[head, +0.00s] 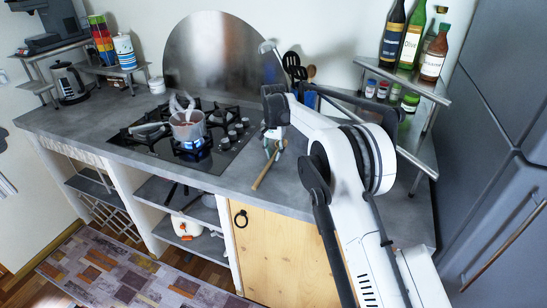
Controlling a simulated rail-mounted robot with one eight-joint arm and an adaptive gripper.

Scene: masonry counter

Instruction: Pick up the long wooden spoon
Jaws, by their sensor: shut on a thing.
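The long wooden spoon (263,174) shows as a thin light-brown handle, slanting down and to the left over the front part of the grey counter, right of the stove. My gripper (273,149) is shut on its upper part. The spoon's other end is hidden by the gripper and my white arm. I cannot tell whether the spoon touches the counter.
A pot (187,128) stands on the black gas stove (150,143) to the left. Dark utensils (293,66) stand behind my arm. A corner shelf (405,78) with bottles and jars is at the right, beside a grey fridge (500,150). The counter's left end has free room.

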